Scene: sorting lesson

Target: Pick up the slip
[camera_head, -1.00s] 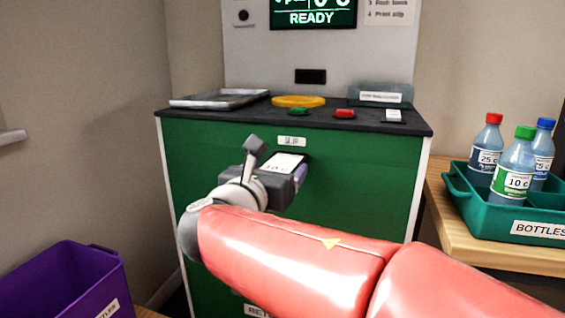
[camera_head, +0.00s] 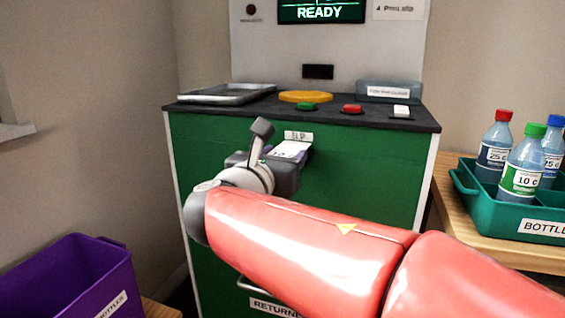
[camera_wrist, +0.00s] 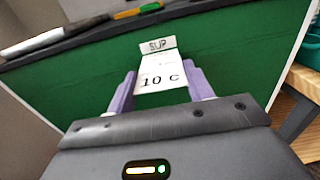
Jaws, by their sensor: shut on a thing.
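The slip (camera_head: 290,150) is a white paper printed "10 c", at the front of the green machine just below the "SLIP" label (camera_head: 298,135). It also shows in the wrist view (camera_wrist: 161,70). My gripper (camera_head: 282,159) is shut on the slip, with a purple finger at each side of it in the wrist view (camera_wrist: 163,84). The far end of the slip lies close under the label. I cannot tell whether that end is still inside the slot.
The machine's dark top (camera_head: 240,109) carries a grey tray, a yellow disc, green and red buttons and a white switch. A purple bin (camera_head: 75,285) stands lower left. A teal crate (camera_head: 480,207) with bottles sits on a wooden table at right.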

